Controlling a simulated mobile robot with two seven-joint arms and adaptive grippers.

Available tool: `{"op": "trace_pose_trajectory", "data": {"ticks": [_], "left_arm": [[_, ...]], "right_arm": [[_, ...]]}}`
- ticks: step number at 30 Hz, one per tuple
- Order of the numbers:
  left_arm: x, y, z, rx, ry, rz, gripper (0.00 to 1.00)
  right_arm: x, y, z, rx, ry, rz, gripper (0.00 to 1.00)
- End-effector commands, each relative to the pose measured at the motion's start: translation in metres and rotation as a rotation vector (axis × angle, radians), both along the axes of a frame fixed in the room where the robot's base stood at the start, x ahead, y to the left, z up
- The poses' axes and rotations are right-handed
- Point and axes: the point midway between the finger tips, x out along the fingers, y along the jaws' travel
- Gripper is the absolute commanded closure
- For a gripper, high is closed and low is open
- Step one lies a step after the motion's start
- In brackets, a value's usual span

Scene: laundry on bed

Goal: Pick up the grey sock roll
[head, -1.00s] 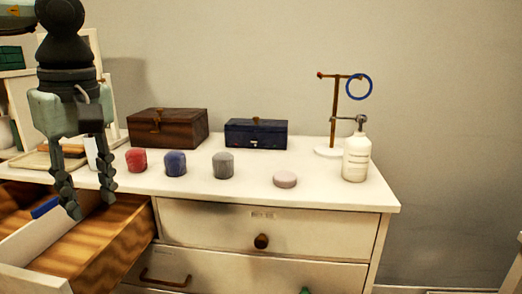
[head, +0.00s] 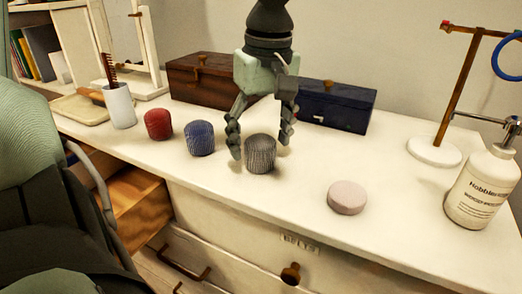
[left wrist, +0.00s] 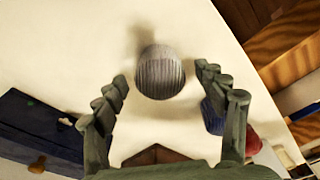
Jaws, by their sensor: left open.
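The grey sock roll (head: 261,154) stands upright on the white dresser top, a ribbed dark grey cylinder. My left gripper (head: 260,146) is open, pointing down, with its fingers to either side of and slightly behind the roll in the head view. In the left wrist view the roll (left wrist: 160,72) lies centred just beyond the fingertips of the open gripper (left wrist: 163,75). Nothing is held. My right gripper is not in view.
A blue sock roll (head: 200,138) and a red one (head: 158,124) stand to the left. A pale pink round item (head: 347,197) lies to the right. Behind are a brown box (head: 203,80) and a navy box (head: 335,104). A lotion bottle (head: 482,190) stands far right. An open drawer (head: 136,205) juts out below.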

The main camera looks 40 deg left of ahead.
Motion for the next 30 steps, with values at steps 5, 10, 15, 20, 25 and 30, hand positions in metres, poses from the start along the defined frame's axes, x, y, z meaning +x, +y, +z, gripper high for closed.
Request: {"op": "trace_pose_trajectory", "data": {"ticks": [5, 10, 15, 20, 25, 30], "left_arm": [[0.000, 0.002, -0.015, -0.002, -0.001, 0.001, 0.28], [0.001, 0.002, -0.016, -0.001, -0.001, 0.001, 0.28], [0.001, 0.002, -0.015, -0.001, -0.001, 0.001, 0.45], [0.001, 0.002, -0.015, 0.000, -0.001, 0.001, 0.64], [0.001, 0.002, -0.015, 0.000, -0.001, 0.001, 0.82], [0.001, 0.002, -0.015, 0.000, -0.001, 0.001, 0.83]], "right_arm": [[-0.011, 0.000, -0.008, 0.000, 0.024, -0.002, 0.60], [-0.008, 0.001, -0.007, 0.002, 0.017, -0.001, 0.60], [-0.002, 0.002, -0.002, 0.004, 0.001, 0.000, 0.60], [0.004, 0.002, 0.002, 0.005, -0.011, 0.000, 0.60], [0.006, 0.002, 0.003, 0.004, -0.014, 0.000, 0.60], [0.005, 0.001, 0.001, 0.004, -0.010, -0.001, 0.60]]}}
